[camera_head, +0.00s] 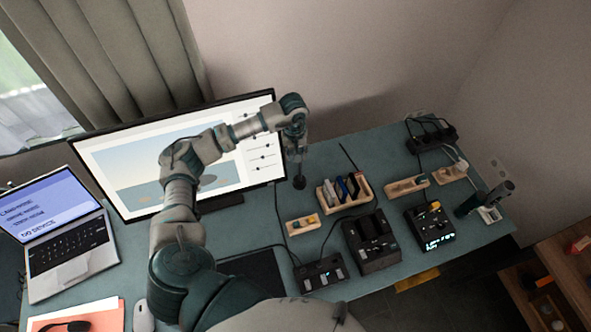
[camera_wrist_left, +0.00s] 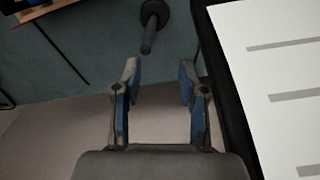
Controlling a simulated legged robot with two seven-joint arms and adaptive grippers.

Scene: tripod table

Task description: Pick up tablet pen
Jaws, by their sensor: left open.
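A dark, slim upright rod on a round base, which looks like the tablet pen in its stand (camera_head: 299,182), is on the teal desk just right of the monitor. In the left wrist view the dark rod (camera_wrist_left: 148,40) points toward the gap between my fingers, a little beyond the fingertips. My left gripper (camera_wrist_left: 158,70) is open and empty, with its blue-padded fingers apart. In the head view my left gripper (camera_head: 297,143) points down above the rod, beside the monitor's right edge. My right gripper is not in view.
The monitor (camera_head: 120,170) stands close beside my left gripper; its edge also shows in the wrist view (camera_wrist_left: 225,70). A wooden organizer (camera_head: 328,205) and black devices (camera_head: 372,245) stand to the right. A laptop (camera_head: 70,245) and a black tablet (camera_head: 255,268) lie on the desk (camera_head: 330,160).

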